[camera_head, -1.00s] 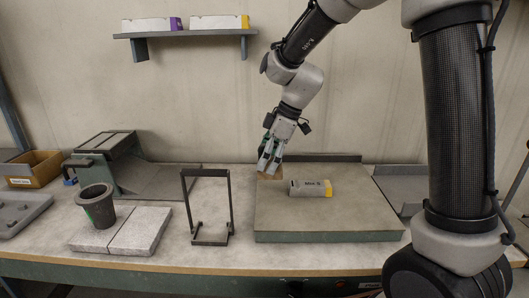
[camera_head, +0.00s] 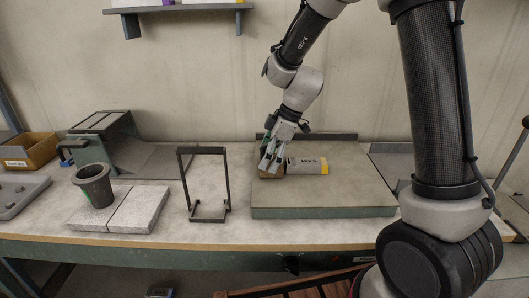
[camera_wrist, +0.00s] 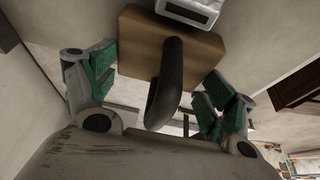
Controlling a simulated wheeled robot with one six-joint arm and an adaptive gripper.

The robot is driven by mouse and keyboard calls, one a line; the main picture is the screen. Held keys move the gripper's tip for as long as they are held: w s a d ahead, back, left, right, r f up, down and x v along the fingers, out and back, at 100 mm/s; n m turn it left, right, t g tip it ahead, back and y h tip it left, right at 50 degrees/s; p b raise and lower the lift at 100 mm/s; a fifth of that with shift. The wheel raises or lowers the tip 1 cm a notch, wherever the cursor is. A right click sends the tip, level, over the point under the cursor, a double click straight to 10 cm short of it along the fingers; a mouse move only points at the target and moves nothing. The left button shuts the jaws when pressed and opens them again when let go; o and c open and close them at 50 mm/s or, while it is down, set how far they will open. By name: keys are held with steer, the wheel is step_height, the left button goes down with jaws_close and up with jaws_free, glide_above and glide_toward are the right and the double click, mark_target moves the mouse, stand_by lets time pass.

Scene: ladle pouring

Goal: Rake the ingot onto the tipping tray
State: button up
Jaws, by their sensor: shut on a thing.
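The ingot (camera_head: 309,165) is a grey bar with a yellow right end, lying on a raised grey slab (camera_head: 330,196). My gripper (camera_head: 270,158) is low over the slab, left of the ingot. The ingot's dark end (camera_wrist: 190,10) shows beyond the block in the wrist view. I cannot tell which surface is the tipping tray.
A grey sheet (camera_head: 388,160) adjoins the slab's right side, partly behind my arm. A dark upright frame (camera_head: 227,178) stands left of the slab. Further left are a dark cup (camera_head: 95,187) on pale blocks (camera_head: 140,212) and a green-sided device (camera_head: 122,140). A shelf (camera_head: 180,8) hangs above.

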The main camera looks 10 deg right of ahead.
steer(key=shift+s+d, duration=1.3)
steer(key=shift+d, duration=5.1)
steer(key=shift+s+d, duration=1.25)
steer(key=shift+d, duration=5.1)
steer(key=shift+s+d, duration=1.3)
steer(key=shift+d, duration=5.1)
steer(key=shift+w+a, duration=0.2)
steer(key=shift+a, duration=0.85)
step_height(320, 180, up, 7)
steer(key=shift+a, duration=0.45)
steer(key=shift+w, duration=0.1)
